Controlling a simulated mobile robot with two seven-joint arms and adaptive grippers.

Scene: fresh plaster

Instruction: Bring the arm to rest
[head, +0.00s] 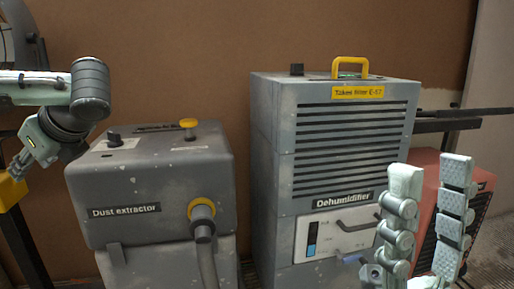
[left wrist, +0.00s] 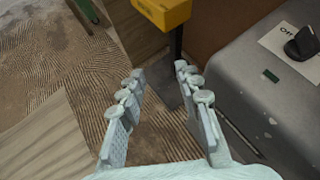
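My left arm comes in from the left in the head view, above and left of the dust extractor (head: 150,190). Its gripper (left wrist: 160,70) shows in the left wrist view with two jointed fingers apart and nothing between them. It points toward the floor beside the extractor's grey body (left wrist: 262,90). My right gripper (head: 431,172) stands upright at the lower right, fingers apart and empty, in front of the dehumidifier (head: 270,160) and a red machine. Whether it touches either cannot be told.
The dehumidifier has a yellow top handle (head: 352,62) and a pale front panel (head: 310,238) with a dark pull. A yellow box (left wrist: 165,10) on a dark post stands close ahead of the left gripper. A red machine (head: 484,190) is at right. Textured floor (left wrist: 60,65) lies open at left.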

